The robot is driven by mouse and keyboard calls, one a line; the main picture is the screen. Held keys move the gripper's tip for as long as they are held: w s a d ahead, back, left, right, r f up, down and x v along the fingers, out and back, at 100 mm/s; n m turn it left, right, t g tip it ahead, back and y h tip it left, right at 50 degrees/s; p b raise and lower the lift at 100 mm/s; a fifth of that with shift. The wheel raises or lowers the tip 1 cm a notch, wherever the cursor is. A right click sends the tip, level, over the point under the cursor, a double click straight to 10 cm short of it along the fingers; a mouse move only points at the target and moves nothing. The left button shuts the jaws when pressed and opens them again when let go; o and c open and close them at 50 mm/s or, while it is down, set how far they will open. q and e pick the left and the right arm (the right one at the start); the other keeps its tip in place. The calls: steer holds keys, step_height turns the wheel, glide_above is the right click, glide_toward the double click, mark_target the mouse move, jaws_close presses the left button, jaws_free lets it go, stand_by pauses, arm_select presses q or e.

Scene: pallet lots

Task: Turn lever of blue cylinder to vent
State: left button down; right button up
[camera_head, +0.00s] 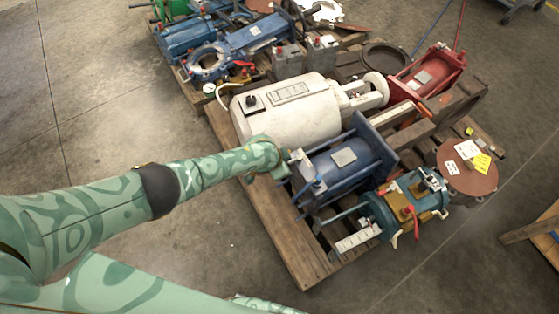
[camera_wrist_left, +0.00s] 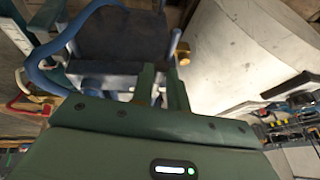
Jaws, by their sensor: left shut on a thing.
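The blue cylinder (camera_head: 350,172) lies on its side between blue end plates on the wooden pallet, with a pale label on top. My left gripper (camera_head: 289,168) is at its left end, with the fingertips partly hidden in the head view. In the left wrist view the blue cylinder (camera_wrist_left: 120,45) fills the upper left. The left gripper's fingers (camera_wrist_left: 162,85) are close together at its near end, shut on a small bluish part that looks like its lever, mostly hidden between them. A brass fitting (camera_wrist_left: 182,54) sits just right of the fingers. The lever's setting cannot be read. My right gripper is not in view.
A large white cylinder (camera_head: 295,110) lies close behind. A teal valve unit with red levers (camera_head: 408,205) stands to the right, and a red cylinder (camera_head: 428,75) farther back. Wooden pallet boards (camera_head: 285,235) run in front. The concrete floor (camera_head: 100,110) at left is clear.

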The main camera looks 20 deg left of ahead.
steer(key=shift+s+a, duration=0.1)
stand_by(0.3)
arm_select(q)
steer(key=c, duration=1.4)
jaws_free()
steer(key=shift+d, duration=0.1)
steer(key=shift+o, duration=0.2)
steer(key=shift+r, duration=0.1)
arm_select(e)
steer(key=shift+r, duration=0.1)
